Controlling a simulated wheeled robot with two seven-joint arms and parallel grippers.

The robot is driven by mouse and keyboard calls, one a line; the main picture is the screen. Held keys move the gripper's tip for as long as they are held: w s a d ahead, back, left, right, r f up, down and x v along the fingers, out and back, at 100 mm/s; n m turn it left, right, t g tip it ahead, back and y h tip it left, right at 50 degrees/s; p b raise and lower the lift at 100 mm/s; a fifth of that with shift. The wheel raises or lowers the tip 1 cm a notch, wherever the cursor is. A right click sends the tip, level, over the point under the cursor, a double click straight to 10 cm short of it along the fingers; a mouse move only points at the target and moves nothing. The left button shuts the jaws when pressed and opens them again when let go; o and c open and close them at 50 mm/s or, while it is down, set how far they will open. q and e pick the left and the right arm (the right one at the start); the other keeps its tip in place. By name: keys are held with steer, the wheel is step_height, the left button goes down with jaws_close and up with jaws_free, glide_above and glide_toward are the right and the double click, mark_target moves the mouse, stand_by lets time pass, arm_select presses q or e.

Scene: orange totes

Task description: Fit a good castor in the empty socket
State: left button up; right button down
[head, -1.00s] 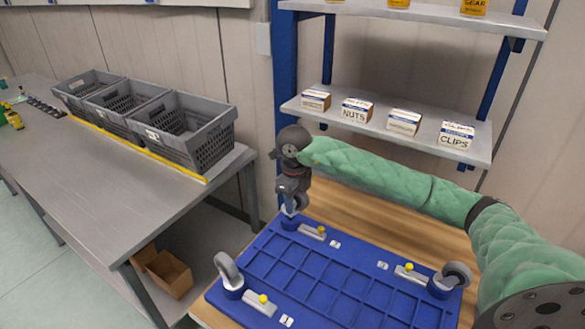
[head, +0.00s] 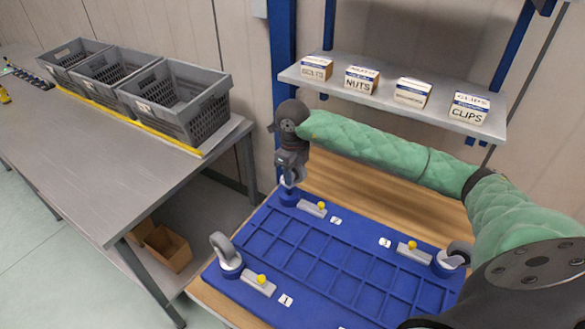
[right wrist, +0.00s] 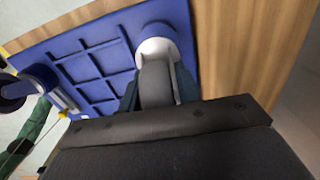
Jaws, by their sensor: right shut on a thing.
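The blue upturned base (head: 345,243) lies on a wooden bench top. My right gripper (head: 290,177) is shut on a grey-wheeled castor (right wrist: 156,82) at the base's far left corner socket (head: 289,196). In the right wrist view the castor's white collar (right wrist: 156,50) is against the blue socket; I cannot tell whether it is fully seated. Another castor (head: 223,249) stands in the near left corner, and one (head: 455,256) in the right corner, partly behind my arm. The fourth corner is out of view. My left gripper is not in view.
Latches with yellow knobs (head: 321,206) lie beside the visible corners. Grey crates (head: 178,100) stand on the metal table (head: 110,150) to the left. A shelf (head: 390,103) with small labelled boxes is behind my right arm.

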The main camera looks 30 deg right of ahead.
mark_target(293, 184)
steer(key=shift+f, duration=0.4)
steer(key=shift+f, duration=0.15)
steer(key=shift+f+b, duration=1.75)
steer(key=shift+b, duration=0.3)
stand_by(0.5)
steer(key=c, duration=0.9)
jaws_free()
